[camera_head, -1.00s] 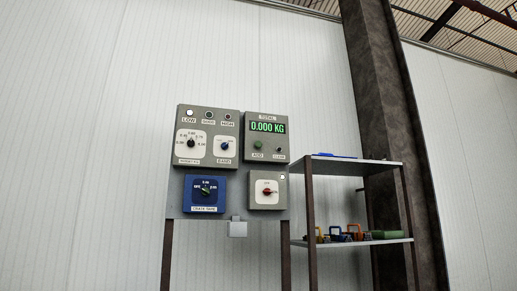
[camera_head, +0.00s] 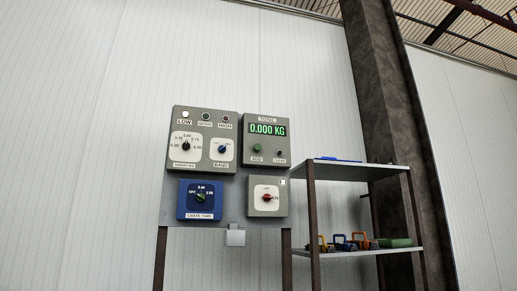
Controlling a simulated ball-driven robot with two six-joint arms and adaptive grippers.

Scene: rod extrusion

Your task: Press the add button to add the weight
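The green add button (camera_head: 257,149) sits on the grey total panel (camera_head: 265,124), just above its ADD label. The panel's display (camera_head: 267,129) reads 0.000 KG in green. A small dark clear button (camera_head: 279,153) is to the right of the add button. Neither of my grippers shows in the head view, and nothing is touching the panel.
Left of the total panel is a grey panel (camera_head: 204,112) with a lit LOW lamp and two dials. Below are a blue crate tare box (camera_head: 201,214) and a red-knob switch (camera_head: 266,198). A shelf (camera_head: 355,165) stands at right, holding several tools.

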